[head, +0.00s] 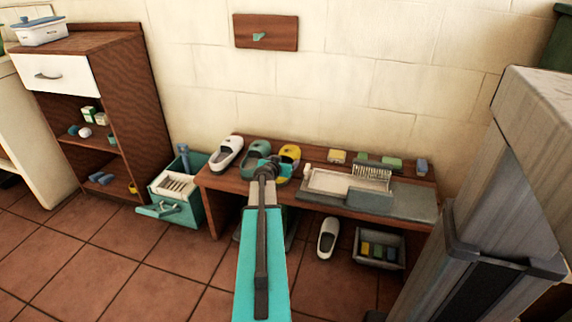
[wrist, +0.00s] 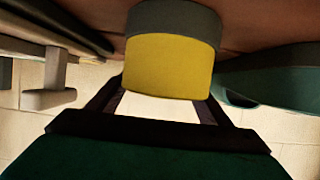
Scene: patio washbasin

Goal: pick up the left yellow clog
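A yellow clog (head: 290,153) with a dark opening sits on the wooden bench, right of a teal clog (head: 254,154). My gripper (head: 268,172) is at the bench in front of these two and hides part of them. In the wrist view the yellow clog (wrist: 168,68), with a grey sole, fills the space just beyond and between my two dark fingers (wrist: 163,100). The fingers are apart, with a pale gap between them. I cannot tell whether they touch the clog. The teal clog (wrist: 270,78) is close by on the right there. I see no second yellow clog.
A white clog (head: 227,152) stands at the bench's left end. A tray with a brush (head: 371,176) and several small blocks occupy its right side. Another white clog (head: 327,238) and a grey bin (head: 379,248) are below. A teal crate (head: 180,200) stands left.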

